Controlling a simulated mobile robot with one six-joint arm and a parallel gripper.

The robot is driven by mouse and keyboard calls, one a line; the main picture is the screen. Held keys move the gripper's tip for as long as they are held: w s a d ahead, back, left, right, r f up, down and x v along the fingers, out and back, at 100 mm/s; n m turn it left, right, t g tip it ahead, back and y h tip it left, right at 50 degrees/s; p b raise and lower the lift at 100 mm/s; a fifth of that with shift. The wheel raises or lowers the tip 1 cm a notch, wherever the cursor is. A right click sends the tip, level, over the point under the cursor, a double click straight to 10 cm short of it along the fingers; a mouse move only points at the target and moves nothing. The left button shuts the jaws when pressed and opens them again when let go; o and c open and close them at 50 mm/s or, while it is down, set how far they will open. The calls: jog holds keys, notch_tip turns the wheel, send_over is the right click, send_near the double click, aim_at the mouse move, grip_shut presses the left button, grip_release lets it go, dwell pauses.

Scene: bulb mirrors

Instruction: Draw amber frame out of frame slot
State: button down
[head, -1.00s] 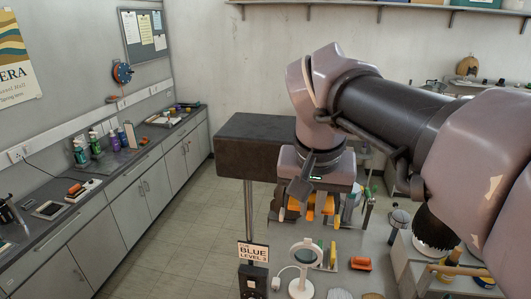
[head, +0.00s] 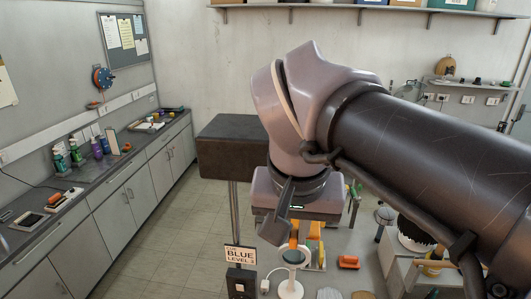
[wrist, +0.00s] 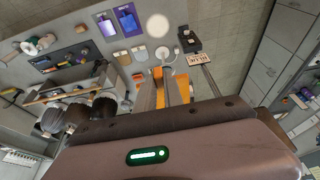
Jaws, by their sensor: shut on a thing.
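In the head view my gripper (head: 292,225) points down over the bench at the centre, mostly hidden behind my wrist. An amber frame (head: 294,241) shows just below it as an orange strip. In the wrist view my gripper (wrist: 166,88) reaches out past the dark wrist edge, and the amber frame (wrist: 181,92) shows orange at its fingers. The gripper is shut on the amber frame. The frame slot is hidden behind my gripper and wrist, so I cannot tell how deep the frame sits in it.
A round magnifier on a white stand (head: 291,277) stands just in front of my gripper. A "BLUE LEVEL" sign (head: 240,254) on a black box is to its left. An orange block (head: 348,262) lies right. A dark box-like block (head: 232,148) stands behind left.

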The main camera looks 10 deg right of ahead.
jog(key=shift+s+r, duration=0.15)
jog(key=shift+s+a, duration=0.25)
jog(key=shift+s, duration=0.4)
jog(key=shift+s+a, duration=0.2)
jog(key=shift+s, duration=0.4)
